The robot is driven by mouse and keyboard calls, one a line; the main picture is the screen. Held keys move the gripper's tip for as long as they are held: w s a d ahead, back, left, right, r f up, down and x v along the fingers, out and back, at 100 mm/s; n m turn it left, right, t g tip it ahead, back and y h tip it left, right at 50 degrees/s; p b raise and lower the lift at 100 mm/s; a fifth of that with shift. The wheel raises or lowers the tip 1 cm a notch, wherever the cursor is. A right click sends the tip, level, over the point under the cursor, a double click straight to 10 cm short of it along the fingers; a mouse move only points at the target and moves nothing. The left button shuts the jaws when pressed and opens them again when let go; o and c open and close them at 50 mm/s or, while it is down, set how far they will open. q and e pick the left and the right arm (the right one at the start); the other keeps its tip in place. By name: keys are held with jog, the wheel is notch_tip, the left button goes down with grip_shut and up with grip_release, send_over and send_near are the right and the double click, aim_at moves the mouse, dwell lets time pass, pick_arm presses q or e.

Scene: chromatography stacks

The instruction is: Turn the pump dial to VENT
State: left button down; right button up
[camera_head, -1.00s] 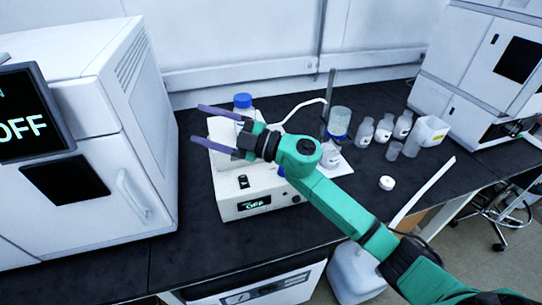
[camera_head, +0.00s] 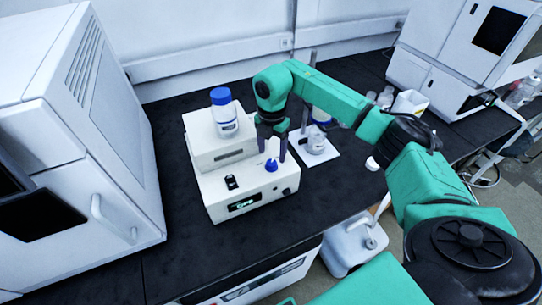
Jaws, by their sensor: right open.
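The white pump box (camera_head: 215,190) stands on the black bench, with a lit green display (camera_head: 243,204) on its front that seems to read OFF. A small blue dial (camera_head: 271,166) sits on its top, right of a black switch (camera_head: 231,182). A dark knob (camera_head: 286,191) is on the front face. My right gripper (camera_head: 272,155) points down over the dial, open and empty, with one finger on either side of the dial in the picture. Whether the fingers touch it I cannot tell. The dial's pointer and marks are too small to read. My left gripper is not in view.
A blue-capped bottle (camera_head: 224,115) stands on the pump's rear part. A stand with a white base (camera_head: 315,150) is close on the right. A large white instrument (camera_head: 75,130) is at left. Bottles and a white container (camera_head: 410,103) are behind my right arm.

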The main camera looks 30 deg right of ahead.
aim_at(272, 162)
notch_tip(272, 162, down, 4)
jog(key=shift+a+f, duration=0.1)
jog(key=shift+f, duration=0.05)
grip_shut()
